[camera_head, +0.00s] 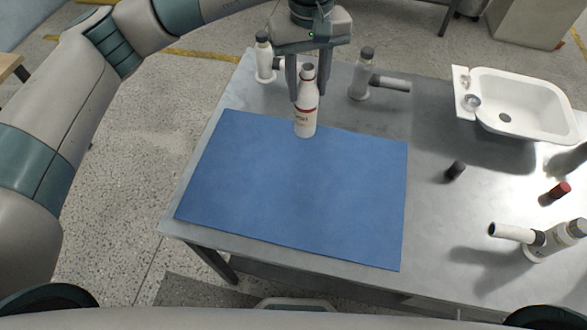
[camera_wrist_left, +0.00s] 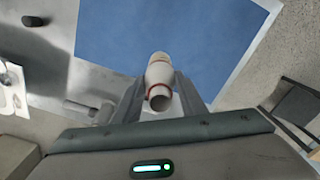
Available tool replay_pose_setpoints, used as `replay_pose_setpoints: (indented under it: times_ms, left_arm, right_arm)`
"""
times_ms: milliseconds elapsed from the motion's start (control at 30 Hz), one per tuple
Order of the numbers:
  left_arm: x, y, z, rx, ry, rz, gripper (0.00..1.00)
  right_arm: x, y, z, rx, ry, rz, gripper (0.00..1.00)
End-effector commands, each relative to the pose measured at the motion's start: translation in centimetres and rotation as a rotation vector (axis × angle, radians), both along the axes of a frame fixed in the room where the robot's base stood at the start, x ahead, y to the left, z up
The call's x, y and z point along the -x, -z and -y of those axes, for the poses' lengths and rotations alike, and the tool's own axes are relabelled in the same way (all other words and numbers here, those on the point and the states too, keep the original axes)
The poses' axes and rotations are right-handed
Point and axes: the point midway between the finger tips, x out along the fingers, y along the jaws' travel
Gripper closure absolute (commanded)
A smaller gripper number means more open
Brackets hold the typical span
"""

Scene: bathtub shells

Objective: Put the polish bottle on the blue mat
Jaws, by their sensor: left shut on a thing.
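The polish bottle (camera_head: 306,112) is white with a red band and a dark opening at its top. It is upright over the far edge of the blue mat (camera_head: 300,195); I cannot tell whether its base touches the mat. My left gripper (camera_head: 305,90) comes down from above and is shut on the bottle's upper part. In the left wrist view the bottle (camera_wrist_left: 159,80) sits between the two fingers (camera_wrist_left: 158,95), with the blue mat (camera_wrist_left: 160,35) beyond it. My right gripper does not show in either view.
Two white bottles with grey tops stand behind the mat, one at left (camera_head: 264,62) and one at right (camera_head: 361,78). The mat's middle is clear.

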Motion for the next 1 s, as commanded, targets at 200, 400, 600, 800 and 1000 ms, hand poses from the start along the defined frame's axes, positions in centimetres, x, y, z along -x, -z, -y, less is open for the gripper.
replay_pose_setpoints:
  times_ms: [200, 400, 600, 800, 1000]
  left_arm:
    - [0.5, 0.6, -1.1, 0.000, 0.000, -0.002, 1.00]
    - [1.6, 2.1, -3.9, -0.002, -0.002, -0.005, 1.00]
    - [3.1, 4.3, -7.5, -0.002, -0.003, -0.005, 1.00]
    - [4.2, 6.2, -10.1, -0.001, -0.002, -0.003, 1.00]
    - [4.5, 7.0, -10.8, 0.000, 0.001, 0.000, 1.00]
  right_arm:
    - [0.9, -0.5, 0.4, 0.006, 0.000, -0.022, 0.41]
    - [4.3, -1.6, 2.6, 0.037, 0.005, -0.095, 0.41]
    - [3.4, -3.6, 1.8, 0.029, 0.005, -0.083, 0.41]
    - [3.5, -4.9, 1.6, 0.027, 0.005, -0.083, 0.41]
    - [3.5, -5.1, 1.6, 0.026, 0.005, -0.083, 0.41]
